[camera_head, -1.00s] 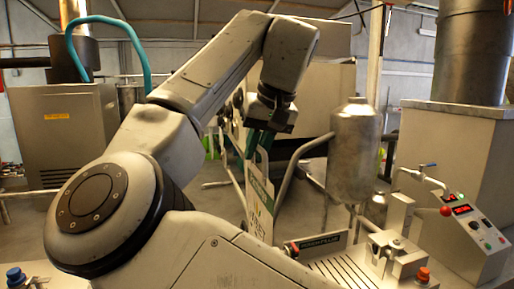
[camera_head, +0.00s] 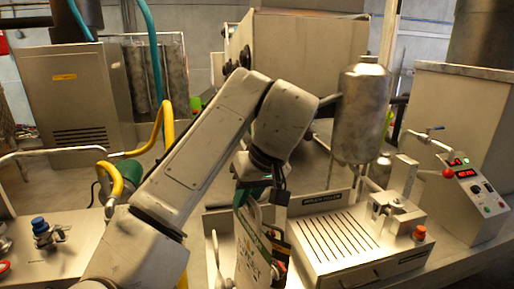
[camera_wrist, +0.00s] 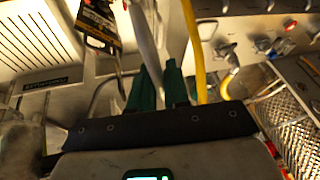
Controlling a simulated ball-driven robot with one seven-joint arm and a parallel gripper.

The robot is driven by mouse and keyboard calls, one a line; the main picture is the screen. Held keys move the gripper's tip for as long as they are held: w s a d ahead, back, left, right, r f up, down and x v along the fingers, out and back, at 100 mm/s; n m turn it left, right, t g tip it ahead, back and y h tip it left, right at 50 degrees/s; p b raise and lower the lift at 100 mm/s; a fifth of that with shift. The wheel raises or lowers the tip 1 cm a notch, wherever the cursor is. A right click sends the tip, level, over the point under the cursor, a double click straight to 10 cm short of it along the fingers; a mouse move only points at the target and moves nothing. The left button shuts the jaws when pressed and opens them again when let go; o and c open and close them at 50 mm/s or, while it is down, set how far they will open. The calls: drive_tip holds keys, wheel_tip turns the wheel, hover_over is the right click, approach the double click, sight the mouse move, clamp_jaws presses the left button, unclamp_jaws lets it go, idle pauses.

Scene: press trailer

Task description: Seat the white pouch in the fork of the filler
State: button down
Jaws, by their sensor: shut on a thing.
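In the wrist view my green fingers (camera_wrist: 160,88) close around a pale strip, which looks like the pouch edge-on. The filler (camera_head: 362,245) stands right of the pouch, with a slotted plate, a steel tank (camera_head: 362,115) above and a bracket (camera_head: 395,207) at its right. I cannot clearly pick out the fork. The pouch is apart from the bracket.
A control box (camera_head: 480,190) with red displays stands at far right. A blue-topped valve (camera_head: 42,230) and a yellow hose (camera_head: 117,180) are at left.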

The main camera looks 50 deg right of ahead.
drive_tip(key=s+a+f+n, duration=0.1)
drive_tip(key=a+f, duration=0.4)
drive_tip(key=f, duration=0.6)
drive_tip(key=s+a+f+n+y, duration=0.1)
drive_tip(key=a+f, duration=0.4)
drive_tip(key=f, duration=0.6)
drive_tip(key=s+a+f+n+y, duration=0.1)
drive_tip(key=a+f+n, duration=0.2)
drive_tip(key=f, duration=0.8)
drive_tip(key=shift+a+f+g, duration=0.3)
drive_tip(key=shift+a+f, duration=0.05)
drive_tip(key=shift+a, duration=0.75)
